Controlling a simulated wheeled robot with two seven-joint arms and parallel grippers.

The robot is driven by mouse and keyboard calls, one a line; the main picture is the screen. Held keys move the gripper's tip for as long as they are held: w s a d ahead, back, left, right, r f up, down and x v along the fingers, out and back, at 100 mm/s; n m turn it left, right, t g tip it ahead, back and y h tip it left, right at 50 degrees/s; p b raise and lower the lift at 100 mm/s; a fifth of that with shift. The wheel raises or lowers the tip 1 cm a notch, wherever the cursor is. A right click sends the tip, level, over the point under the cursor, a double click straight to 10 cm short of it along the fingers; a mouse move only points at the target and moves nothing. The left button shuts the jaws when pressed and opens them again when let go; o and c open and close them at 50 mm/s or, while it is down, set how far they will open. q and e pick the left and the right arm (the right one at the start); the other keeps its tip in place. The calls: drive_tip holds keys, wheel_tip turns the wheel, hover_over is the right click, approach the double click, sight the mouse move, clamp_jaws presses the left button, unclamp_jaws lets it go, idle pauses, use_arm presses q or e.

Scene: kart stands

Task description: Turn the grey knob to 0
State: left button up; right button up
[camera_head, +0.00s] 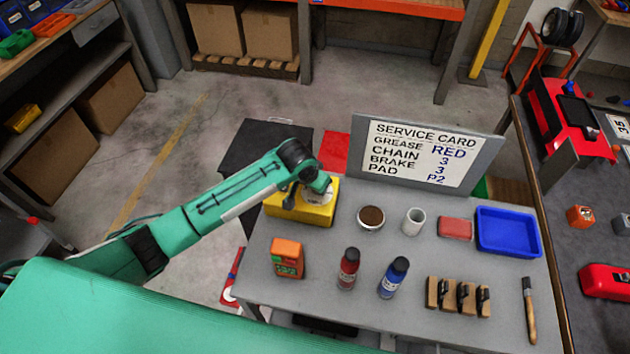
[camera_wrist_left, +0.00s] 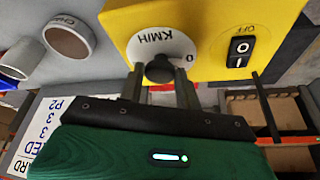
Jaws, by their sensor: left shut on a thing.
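The yellow box (camera_head: 312,214) stands at the back left of the grey table, under my left gripper (camera_head: 314,192). In the left wrist view the yellow box (camera_wrist_left: 205,18) shows a pale round dial marked KM/H (camera_wrist_left: 150,40), upside down here, with a 0 at its right side. The dark grey knob (camera_wrist_left: 159,69) sits at the dial's middle, between the two fingers of my left gripper (camera_wrist_left: 161,82), which is shut on it. Where the knob points is too unclear to tell. A black rocker switch (camera_wrist_left: 241,50) marked OFF is beside the dial. My right gripper is not in view.
A service card board (camera_head: 424,150) stands at the table's back. A brown-topped round tin (camera_head: 371,217) and white cup (camera_head: 413,221) are right of the box. An orange container (camera_head: 287,258), red bottle (camera_head: 348,268) and blue bottle (camera_head: 393,277) stand in front.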

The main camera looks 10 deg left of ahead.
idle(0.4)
use_arm(q)
drive_tip(key=o, duration=1)
drive_tip(key=shift+c, duration=0.2)
drive_tip(key=shift+r, duration=0.15)
drive_tip(key=shift+s+a+r, duration=0.1)
drive_tip(key=shift+s+r, duration=0.05)
drive_tip(key=shift+r, duration=0.2)
drive_tip(key=b+v, duration=0.3)
drive_tip(key=v, duration=0.9)
drive_tip(key=shift+s+r+b, duration=0.25)
drive_tip(key=shift+r+b, duration=0.05)
drive_tip(key=shift+r, duration=0.05)
